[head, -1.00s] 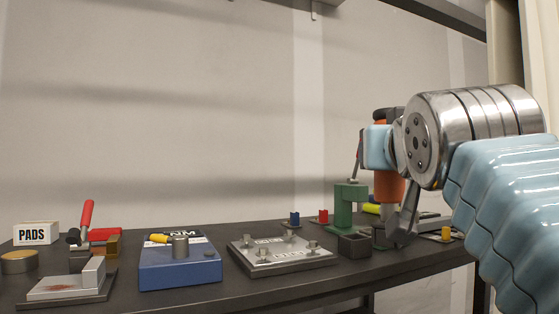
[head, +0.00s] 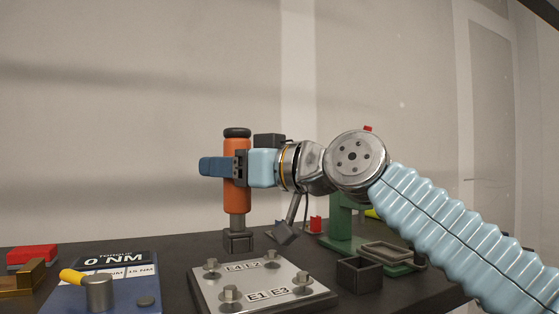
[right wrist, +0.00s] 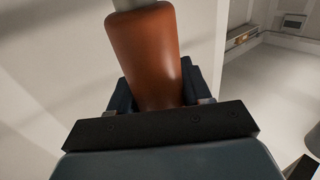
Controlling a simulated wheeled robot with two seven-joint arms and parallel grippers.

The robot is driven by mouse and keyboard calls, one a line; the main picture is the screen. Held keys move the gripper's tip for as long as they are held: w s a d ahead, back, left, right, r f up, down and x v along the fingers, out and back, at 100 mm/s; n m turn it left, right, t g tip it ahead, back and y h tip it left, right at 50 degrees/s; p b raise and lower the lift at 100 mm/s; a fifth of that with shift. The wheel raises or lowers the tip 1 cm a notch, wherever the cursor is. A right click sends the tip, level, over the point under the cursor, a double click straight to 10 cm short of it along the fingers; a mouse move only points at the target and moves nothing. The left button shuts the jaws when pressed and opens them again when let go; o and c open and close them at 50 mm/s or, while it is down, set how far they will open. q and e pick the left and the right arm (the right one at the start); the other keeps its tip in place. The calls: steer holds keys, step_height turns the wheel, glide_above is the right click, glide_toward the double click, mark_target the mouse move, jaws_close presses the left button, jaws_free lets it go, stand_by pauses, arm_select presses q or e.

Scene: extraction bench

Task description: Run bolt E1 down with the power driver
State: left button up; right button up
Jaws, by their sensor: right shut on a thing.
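The power driver (head: 236,198) has an orange body, a black cap and a grey shaft ending in a dark, blocky tip. My right gripper (head: 224,168) is shut around its body and holds it upright. The driver's orange body also shows in the right wrist view (right wrist: 147,60). In the head view its tip appears just above the back edge of a light metal plate (head: 195,284). Several bolts stand on the plate. The front-left bolt (head: 230,295) is beside the E1 marking on the front label (head: 268,294). My left gripper is not in view.
A blue torque box (head: 70,298) reading 0 NM stands left of the plate. A small dark open box (head: 360,274) and a green stand (head: 341,222) are to the right. A red block (head: 32,256) and a brass-coloured block (head: 22,278) lie far left.

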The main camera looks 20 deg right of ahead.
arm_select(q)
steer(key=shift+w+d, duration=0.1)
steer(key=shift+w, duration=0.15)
arm_select(e)
steer(key=shift+w+a+y, duration=0.25)
steer(key=shift+a+y, duration=0.05)
steer(key=shift+a, duration=0.3)
steer(key=shift+f, duration=0.1)
arm_select(q)
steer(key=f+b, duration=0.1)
steer(key=b, duration=0.1)
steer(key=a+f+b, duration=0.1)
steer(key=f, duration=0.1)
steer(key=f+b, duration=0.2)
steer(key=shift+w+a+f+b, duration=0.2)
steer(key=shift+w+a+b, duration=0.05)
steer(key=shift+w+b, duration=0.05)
arm_select(e)
step_height(320, 180, down, 6)
steer(key=shift+r, duration=0.25)
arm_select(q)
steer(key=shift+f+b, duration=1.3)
arm_select(e)
steer(key=shift+f, duration=1.15)
stand_by(2.3)
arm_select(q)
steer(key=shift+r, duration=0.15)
arm_select(e)
steer(key=shift+r, duration=0.1)
